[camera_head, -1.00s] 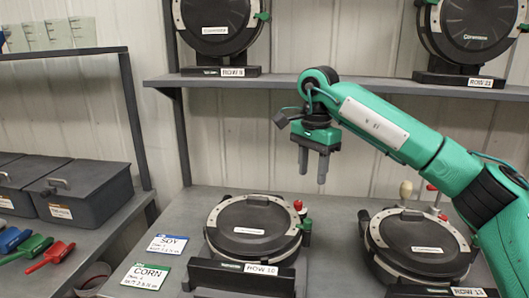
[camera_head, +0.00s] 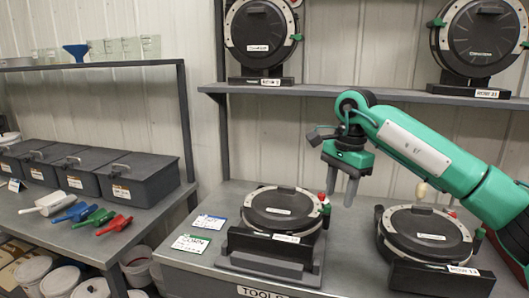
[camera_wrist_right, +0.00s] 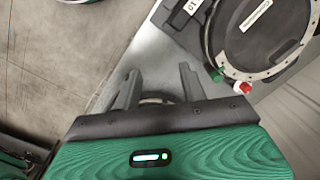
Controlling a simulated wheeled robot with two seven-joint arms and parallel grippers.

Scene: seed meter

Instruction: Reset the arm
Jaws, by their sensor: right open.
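My right arm comes in from the right in the head view, with a green forearm and a white plate on it. My right gripper (camera_head: 343,186) is open and empty, with its two grey fingers pointing down. It is in the air above and behind the right edge of a black round seed meter (camera_head: 284,209) on the bench. In the right wrist view the open fingers (camera_wrist_right: 155,85) show with nothing between them, and a seed meter (camera_wrist_right: 262,35) is at the upper right. My left gripper is in neither view.
A second seed meter (camera_head: 428,234) stands right on the bench (camera_head: 205,262). Two more (camera_head: 262,40) (camera_head: 477,42) stand on the shelf (camera_head: 390,92) above. Soy (camera_head: 208,223) and corn (camera_head: 190,243) cards lie left. Lidded bins (camera_head: 138,179) and colored scoops (camera_head: 115,225) fill the left table.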

